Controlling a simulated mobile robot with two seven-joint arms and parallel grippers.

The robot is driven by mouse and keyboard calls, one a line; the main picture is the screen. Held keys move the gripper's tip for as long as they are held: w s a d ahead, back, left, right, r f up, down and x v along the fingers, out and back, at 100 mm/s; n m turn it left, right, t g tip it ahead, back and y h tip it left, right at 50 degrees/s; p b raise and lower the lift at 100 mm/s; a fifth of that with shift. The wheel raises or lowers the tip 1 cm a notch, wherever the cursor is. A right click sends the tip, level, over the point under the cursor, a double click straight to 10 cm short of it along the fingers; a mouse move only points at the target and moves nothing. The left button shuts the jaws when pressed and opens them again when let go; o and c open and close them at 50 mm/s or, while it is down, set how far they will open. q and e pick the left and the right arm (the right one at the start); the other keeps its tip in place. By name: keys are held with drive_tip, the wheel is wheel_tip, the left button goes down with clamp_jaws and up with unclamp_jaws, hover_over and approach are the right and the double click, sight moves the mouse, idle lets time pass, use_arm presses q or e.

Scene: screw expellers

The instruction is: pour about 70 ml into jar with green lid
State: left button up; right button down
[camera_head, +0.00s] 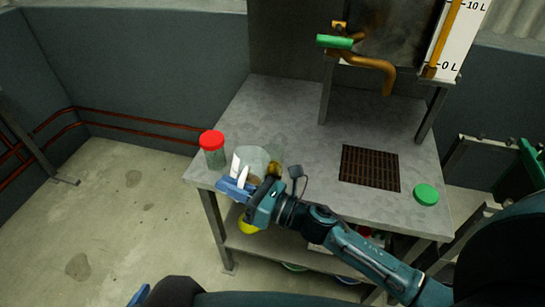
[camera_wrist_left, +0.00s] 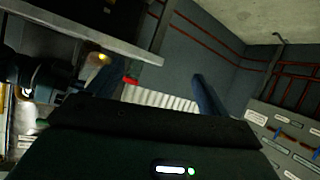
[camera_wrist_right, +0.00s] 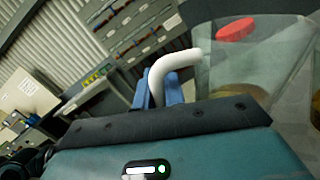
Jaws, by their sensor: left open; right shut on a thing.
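My right gripper (camera_head: 246,193) is shut on the white handle (camera_wrist_right: 172,66) of a clear jug (camera_head: 252,160), at the table's front left. The jug holds some brown-gold liquid; its exact tilt is hard to judge. A faint clear shape (camera_head: 278,148) shows just right of the jug, perhaps an open jar; a gold patch (camera_head: 275,168) shows at its lower end. A green lid (camera_head: 426,194) lies on the table at the right, with no jar visible under it. My left gripper (camera_wrist_left: 155,75) is open and empty, away from the table.
A jar with a red lid (camera_head: 212,142) stands at the table's left corner, close to the jug. A brown grate (camera_head: 370,168) is set in the metal table (camera_head: 300,110). A brass spout with a green handle (camera_head: 340,42) hangs at the back. A lower shelf holds several items.

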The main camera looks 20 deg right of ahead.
use_arm(q)
drive_tip(key=shift+s+f+b, duration=0.15)
drive_tip(key=shift+b, duration=0.55)
use_arm(e)
drive_tip(key=shift+s+a+f+n+g+h, duration=0.2)
drive_tip(key=shift+a+f+n, duration=0.25)
drive_tip(key=shift+f+n, duration=0.4)
drive_tip(key=shift+s+a+f+n+g+h, duration=0.1)
drive_tip(key=shift+s+a+f+n+g, duration=0.1)
drive_tip(key=shift+a+f+n, duration=0.45)
drive_tip(key=shift+s+a+f+n+g+h, duration=0.1)
drive_tip(key=shift+s+a+f+n+g, duration=0.15)
drive_tip(key=shift+f+n, duration=0.75)
use_arm(q)
drive_tip(key=shift+f, duration=0.1)
